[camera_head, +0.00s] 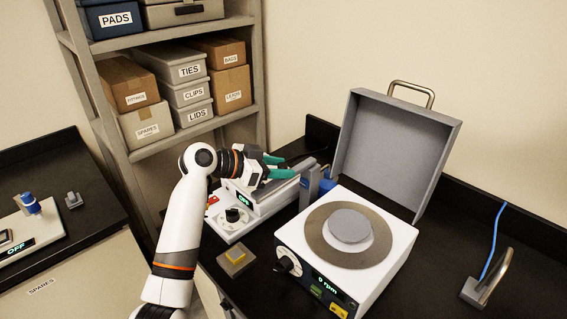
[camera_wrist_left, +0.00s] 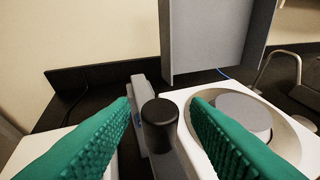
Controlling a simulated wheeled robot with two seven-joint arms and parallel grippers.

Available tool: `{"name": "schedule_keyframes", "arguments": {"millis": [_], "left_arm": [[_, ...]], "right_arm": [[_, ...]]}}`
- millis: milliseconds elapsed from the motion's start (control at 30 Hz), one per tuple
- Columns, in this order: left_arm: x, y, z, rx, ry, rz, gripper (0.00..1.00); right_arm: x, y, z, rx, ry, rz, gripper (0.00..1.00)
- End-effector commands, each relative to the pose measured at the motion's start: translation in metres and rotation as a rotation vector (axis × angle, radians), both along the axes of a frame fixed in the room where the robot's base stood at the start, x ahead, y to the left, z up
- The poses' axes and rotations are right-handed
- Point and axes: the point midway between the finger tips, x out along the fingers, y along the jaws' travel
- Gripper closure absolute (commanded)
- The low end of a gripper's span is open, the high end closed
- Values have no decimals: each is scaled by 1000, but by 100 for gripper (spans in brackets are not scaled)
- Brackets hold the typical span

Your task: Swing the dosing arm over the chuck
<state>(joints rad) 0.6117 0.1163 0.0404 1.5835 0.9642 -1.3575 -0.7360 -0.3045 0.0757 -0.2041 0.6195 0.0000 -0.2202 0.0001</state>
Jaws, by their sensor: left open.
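The spin coater (camera_head: 398,240) stands on the black bench with its grey lid open, and its display reads 0 rpm. Its chuck carries a round grey disc (camera_head: 350,226), which also shows at right in the wrist view (camera_wrist_left: 240,110). A grey bar (camera_head: 284,189), apparently the dosing arm, lies left of the coater, not over the chuck. In the wrist view, a black upright knob (camera_wrist_left: 159,122) stands near the end of the grey bar (camera_wrist_left: 140,92). My left gripper (camera_head: 279,166) is open, with green fingers on either side of the knob and gaps visible. My right gripper is out of view.
The raised lid (camera_head: 393,145) stands behind the coater. A metal handle with a blue cable (camera_head: 487,280) stands at right. Shelves (camera_head: 183,143) rise behind.

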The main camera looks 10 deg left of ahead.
Motion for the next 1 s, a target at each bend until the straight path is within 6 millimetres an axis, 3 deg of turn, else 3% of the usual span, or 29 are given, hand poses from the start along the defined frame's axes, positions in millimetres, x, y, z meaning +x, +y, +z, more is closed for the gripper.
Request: {"name": "schedule_keyframes", "arguments": {"millis": [433,467,700,1000], "left_arm": [[8,-10,-6,2,0,1,57],[8,-10,-6,2,0,1,59],[8,-10,-6,2,0,1,98],[9,-11,-6,1,1,5,100]], "right_arm": [[4,-7,4,-9,-5,-3,64],[4,-7,4,-9,-5,-3,64],[4,-7,4,-9,-5,-4,64],[5,-5,3,-5,-6,-4,64]]}}
